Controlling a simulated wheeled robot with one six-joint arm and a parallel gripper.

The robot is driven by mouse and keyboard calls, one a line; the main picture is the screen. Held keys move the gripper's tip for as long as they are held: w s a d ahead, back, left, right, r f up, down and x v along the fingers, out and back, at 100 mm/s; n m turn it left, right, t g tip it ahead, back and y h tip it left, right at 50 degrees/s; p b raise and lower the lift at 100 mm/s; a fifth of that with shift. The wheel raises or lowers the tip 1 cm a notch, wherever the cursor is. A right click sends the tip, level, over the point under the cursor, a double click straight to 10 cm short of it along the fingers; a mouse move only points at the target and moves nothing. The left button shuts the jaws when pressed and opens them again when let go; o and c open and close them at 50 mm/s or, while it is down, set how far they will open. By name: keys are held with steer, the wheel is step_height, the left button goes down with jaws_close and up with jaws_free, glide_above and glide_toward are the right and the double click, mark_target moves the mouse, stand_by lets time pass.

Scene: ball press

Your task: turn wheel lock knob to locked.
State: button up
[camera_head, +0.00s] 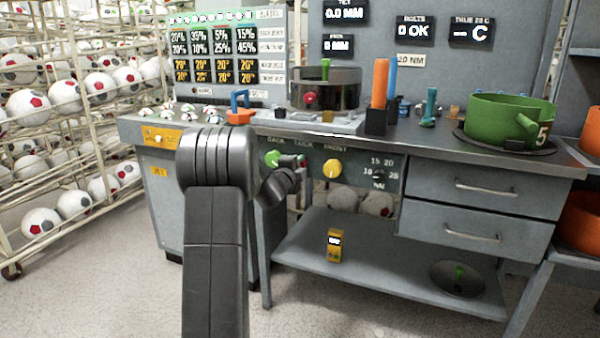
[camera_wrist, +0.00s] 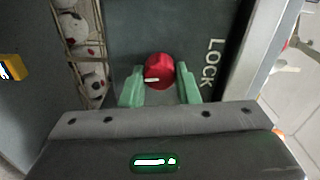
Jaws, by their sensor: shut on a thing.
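The lock knob (camera_wrist: 160,70) is red and round with a short white mark on its left side in the wrist view. The word LOCK (camera_wrist: 210,63) is printed on the dark panel to its right, rotated in this view. The two green fingers of my gripper (camera_wrist: 159,82) are on either side of the knob and shut on it. In the head view my gripper (camera_head: 288,161) is at the bench's front panel under the LOCK label, and my wrist partly hides the knob.
A green knob (camera_head: 272,158) is close by on the left, under BACK. A yellow knob (camera_head: 332,168) is to the right, under FRONT, and a dark torque dial (camera_head: 379,177) lies farther right. The workbench top (camera_head: 430,143) juts above the panel. A lower shelf (camera_head: 385,270) is below.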

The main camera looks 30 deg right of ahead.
steer(key=shift+f+m+b, duration=0.1)
steer(key=shift+m+b, duration=0.25)
steer(key=shift+m, duration=0.55)
steer(key=o, duration=1)
steer(key=shift+c, duration=0.2)
steer(key=p+v, duration=0.1)
steer(key=v, duration=1.2)
steer(key=shift+s+a, duration=0.25)
steer(key=shift+s, duration=0.05)
